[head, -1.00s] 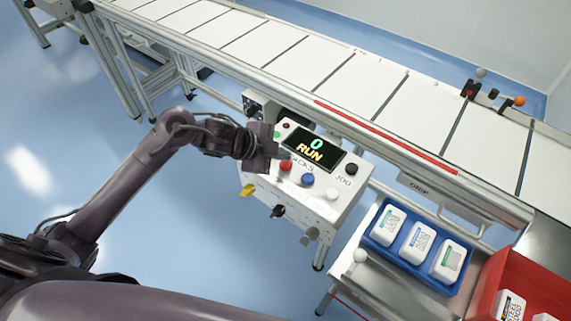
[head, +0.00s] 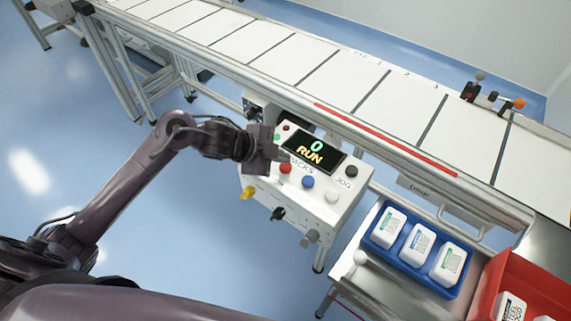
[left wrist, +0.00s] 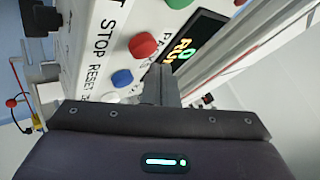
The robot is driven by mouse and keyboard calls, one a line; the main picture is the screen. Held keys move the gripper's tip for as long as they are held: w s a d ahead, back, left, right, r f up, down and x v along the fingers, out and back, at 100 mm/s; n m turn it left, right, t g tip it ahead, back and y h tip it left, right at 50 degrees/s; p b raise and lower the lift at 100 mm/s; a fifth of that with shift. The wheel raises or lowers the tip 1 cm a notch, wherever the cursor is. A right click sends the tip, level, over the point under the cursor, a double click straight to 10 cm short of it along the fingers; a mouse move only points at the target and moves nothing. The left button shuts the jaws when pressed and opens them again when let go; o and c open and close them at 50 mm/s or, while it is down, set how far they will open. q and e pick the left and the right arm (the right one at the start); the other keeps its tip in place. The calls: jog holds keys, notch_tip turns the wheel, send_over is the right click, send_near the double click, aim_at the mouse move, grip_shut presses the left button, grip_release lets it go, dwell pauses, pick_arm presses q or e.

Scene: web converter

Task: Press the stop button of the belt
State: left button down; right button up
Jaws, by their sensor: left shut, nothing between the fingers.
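The control box (head: 325,205) stands beside the belt (head: 345,85). Its display (head: 314,150) reads 0 and RUN. The red button (head: 286,168) is on the panel, left of a blue button (head: 308,182). In the left wrist view the word STOP is beside the red button (left wrist: 143,45) and RESET beside the blue button (left wrist: 122,78). My left gripper (head: 280,152) is shut and empty, just above the panel near the red button. In the left wrist view its fingertips (left wrist: 160,72) appear beside the red button, with no contact visible. My right gripper is not in view.
A white button (head: 332,196) and a black knob (head: 351,171) are on the panel. A blue tray (head: 408,266) with white bottles and a red bin (head: 520,275) stand at the right. Floor at left is clear.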

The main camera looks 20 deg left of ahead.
aim_at(281, 167)
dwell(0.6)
pick_arm(q)
jog(key=shift+f, duration=0.1)
jog(key=shift+f, duration=0.3)
jog(key=shift+f+b, duration=0.6)
jog(key=shift+f, duration=0.1)
dwell(0.8)
jog(key=shift+r, duration=0.1)
jog(key=shift+r+p, duration=1)
jog(key=shift+p, duration=0.15)
notch_tip(281, 167, up, 5)
jog(key=p, duration=0.5)
jog(key=shift+r, duration=0.1)
